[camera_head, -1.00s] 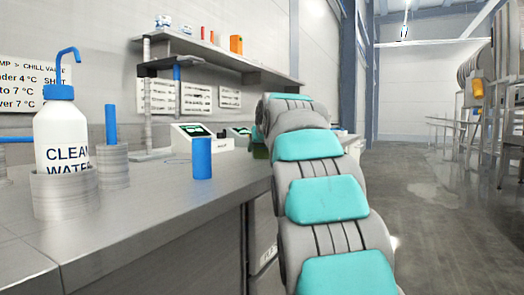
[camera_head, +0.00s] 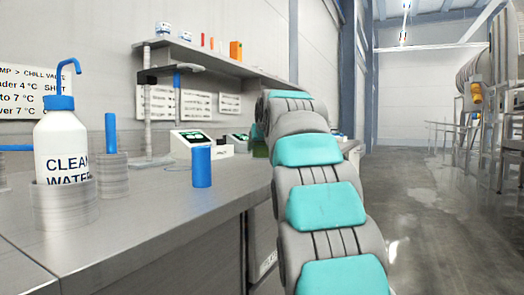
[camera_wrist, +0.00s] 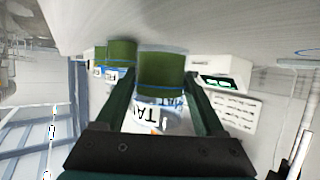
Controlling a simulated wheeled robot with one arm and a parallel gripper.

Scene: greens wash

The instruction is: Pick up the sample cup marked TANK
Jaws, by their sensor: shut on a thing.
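The sample cup marked TANK (camera_wrist: 161,76) is in the middle of the wrist view. It has a green upper part in the picture, a blue line, and a white label on which only "TA" is readable. My gripper (camera_wrist: 160,88) is shut on it, with one dark finger on each side. I cannot tell whether the cup touches the bench. In the head view my own arm covers the gripper; a small dark green patch (camera_head: 260,149) shows beside it, too small to make out.
More green cups (camera_wrist: 122,54) stand close beside in the wrist view. An instrument with a lit screen (camera_wrist: 221,83) is on the other side. On the bench (camera_head: 150,225) are a blue cylinder (camera_head: 201,167) and a clean water bottle (camera_head: 62,140). A shelf (camera_head: 215,60) hangs above.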

